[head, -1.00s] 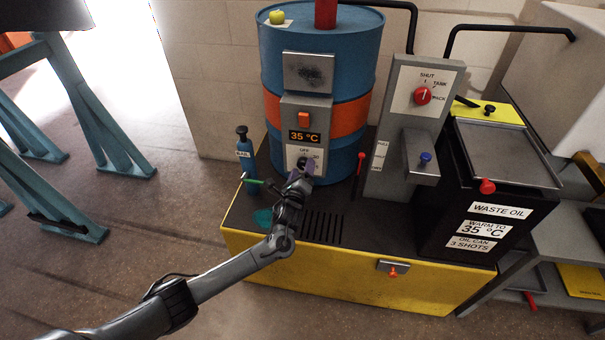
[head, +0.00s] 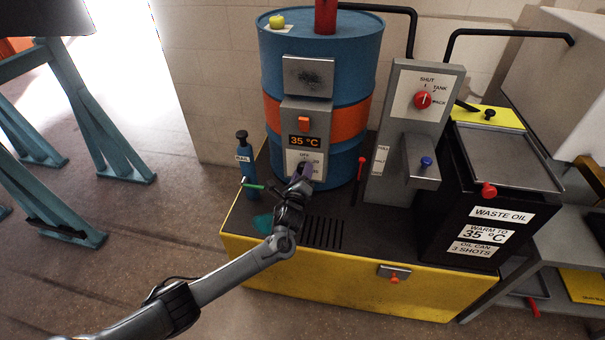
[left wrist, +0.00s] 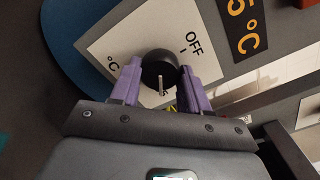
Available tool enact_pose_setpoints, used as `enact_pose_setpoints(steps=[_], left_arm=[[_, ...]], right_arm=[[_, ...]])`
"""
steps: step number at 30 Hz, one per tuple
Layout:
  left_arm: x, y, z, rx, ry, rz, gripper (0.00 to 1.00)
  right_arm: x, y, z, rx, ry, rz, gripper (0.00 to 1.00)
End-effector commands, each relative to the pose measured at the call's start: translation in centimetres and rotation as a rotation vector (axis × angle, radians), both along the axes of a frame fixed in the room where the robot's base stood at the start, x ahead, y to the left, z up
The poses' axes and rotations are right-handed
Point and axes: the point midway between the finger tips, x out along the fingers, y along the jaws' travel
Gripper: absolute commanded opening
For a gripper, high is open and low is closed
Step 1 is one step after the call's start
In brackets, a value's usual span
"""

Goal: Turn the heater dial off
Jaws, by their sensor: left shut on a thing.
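The heater dial is a black round knob (left wrist: 158,66) on a white plate marked OFF and °C; the plate (head: 292,160) shows in the head view on the front of the blue drum (head: 318,70). My left gripper (head: 305,173) is at the plate and mostly hides the dial there. In the left wrist view its purple fingers (left wrist: 160,82) are shut on the dial, one on each side. A pale pointer line on the dial points toward the gripper's palm, away from the OFF mark. The display (head: 305,141) above reads 35 °C. My right gripper is not in view.
An orange switch (head: 304,124) sits above the display. A blue bottle (head: 247,165) with a green rod (head: 253,187) stands left of the drum. A grey panel with a red selector (head: 423,100) and the black waste oil tank (head: 478,225) stand to the right.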

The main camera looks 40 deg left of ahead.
Motion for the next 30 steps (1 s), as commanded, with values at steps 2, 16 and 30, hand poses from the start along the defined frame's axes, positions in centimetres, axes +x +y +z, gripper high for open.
enact_pose_setpoints(steps=[2, 16, 30], left_arm=[[0.0, 0.0, 0.1, -0.009, -0.005, 0.0, 0.15], [0.0, 0.0, 0.4, -0.251, -0.124, 0.002, 0.15], [0.0, 0.0, 0.3, -0.649, -0.328, 0.002, 0.15]], right_arm=[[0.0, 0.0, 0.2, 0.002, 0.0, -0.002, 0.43], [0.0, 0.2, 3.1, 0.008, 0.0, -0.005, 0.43], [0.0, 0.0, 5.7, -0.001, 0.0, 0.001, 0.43]])
